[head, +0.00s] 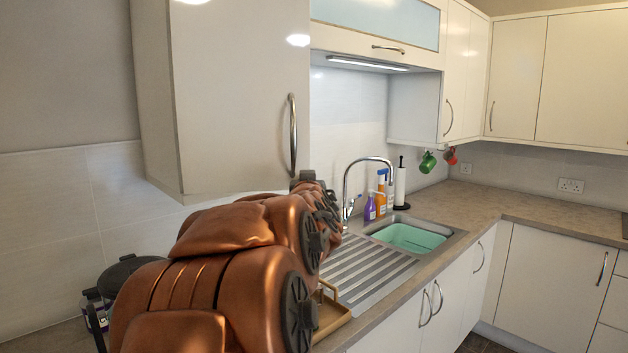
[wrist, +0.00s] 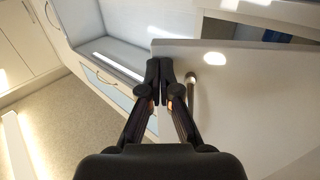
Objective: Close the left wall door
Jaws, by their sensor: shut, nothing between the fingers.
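The left wall door (head: 245,90) is a glossy cream cabinet door at the upper left of the head view, with a vertical metal handle (head: 292,135) near its right edge. In the wrist view the door (wrist: 250,95) fills the right side, and a gap behind its edge shows it standing open; how far is unclear. My gripper (wrist: 166,62) is shut and empty at the door's edge, just left of the handle (wrist: 191,90). I cannot tell whether it touches the door. In the head view my arm hides most of the gripper, below the handle.
A glass-fronted cabinet (head: 375,22) is right of the door, with more wall cabinets (head: 515,75) beyond. Below are a sink (head: 408,236), bottles (head: 381,192), a paper towel roll (head: 400,184) and a dark pot (head: 130,272). The right-hand counter (head: 540,207) is mostly clear.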

